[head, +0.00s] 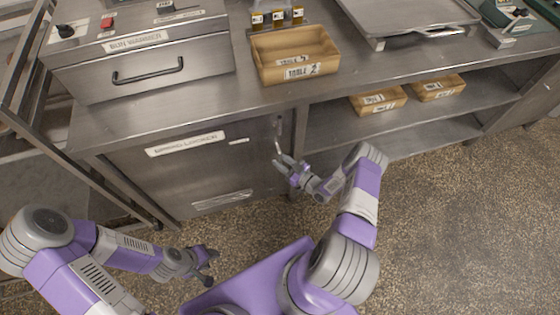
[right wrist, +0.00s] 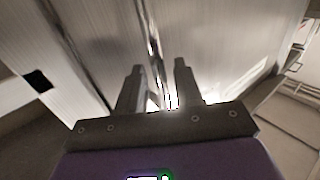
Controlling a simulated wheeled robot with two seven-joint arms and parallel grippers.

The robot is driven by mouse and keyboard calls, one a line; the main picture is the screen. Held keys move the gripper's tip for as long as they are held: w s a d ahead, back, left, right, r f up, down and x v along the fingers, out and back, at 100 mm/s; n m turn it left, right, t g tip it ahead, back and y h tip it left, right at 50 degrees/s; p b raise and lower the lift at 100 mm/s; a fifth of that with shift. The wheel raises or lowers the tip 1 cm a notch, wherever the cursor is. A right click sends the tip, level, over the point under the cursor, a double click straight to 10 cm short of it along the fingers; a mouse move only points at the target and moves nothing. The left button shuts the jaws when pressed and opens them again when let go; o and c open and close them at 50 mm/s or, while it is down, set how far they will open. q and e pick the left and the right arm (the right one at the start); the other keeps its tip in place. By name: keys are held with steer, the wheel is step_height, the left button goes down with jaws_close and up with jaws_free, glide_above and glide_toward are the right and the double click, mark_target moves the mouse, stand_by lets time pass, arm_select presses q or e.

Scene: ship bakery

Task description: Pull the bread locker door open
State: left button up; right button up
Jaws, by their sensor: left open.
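The bread locker door (head: 215,170) is a grey metal panel under the counter, with a label strip near its top. It looks closed. Its upright handle (head: 278,138) is at the door's right edge. My right gripper (head: 284,165) is just below and in front of the handle. In the right wrist view the fingers of my right gripper (right wrist: 158,80) are apart, with a bright upright bar (right wrist: 154,45), probably the handle, beyond and between them. I cannot tell whether they touch it. My left gripper (head: 210,266) is open, low in front of the door and away from it.
A bun warmer (head: 150,72) with a bar handle stands on the counter above the door. A wooden table box (head: 295,55) and a metal tray (head: 405,15) are to its right. Two smaller boxes (head: 378,99) sit on the open shelf. The speckled floor (head: 450,220) at right is clear.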

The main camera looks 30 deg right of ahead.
steer(key=shift+w+a, duration=0.2)
steer(key=shift+w, duration=0.3)
steer(key=shift+c, duration=0.5)
jaws_close()
